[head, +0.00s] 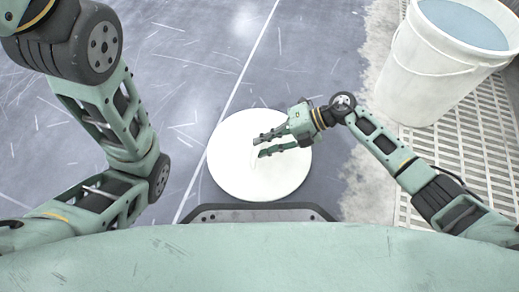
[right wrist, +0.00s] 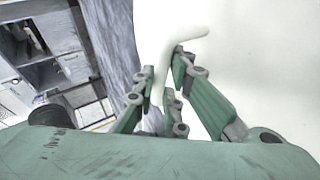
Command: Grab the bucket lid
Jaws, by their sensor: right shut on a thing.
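The bucket lid (head: 250,180) is a round white disc, lying low over the grey floor just in front of my base. My right gripper (head: 259,147) reaches over it from the right. In the right wrist view, the lid (right wrist: 265,60) fills the upper right as a plain white surface. There my right gripper's fingers (right wrist: 163,70) are closed around a thin, bent white handle (right wrist: 188,36) of the lid. Whether the lid touches the floor is hard to tell. My left arm is bent at the left of the head view, and its gripper is out of the picture.
The scratched grey floor (head: 200,75) beyond and left of the lid is clear. A grey cabinet (right wrist: 45,50) shows at left in the right wrist view.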

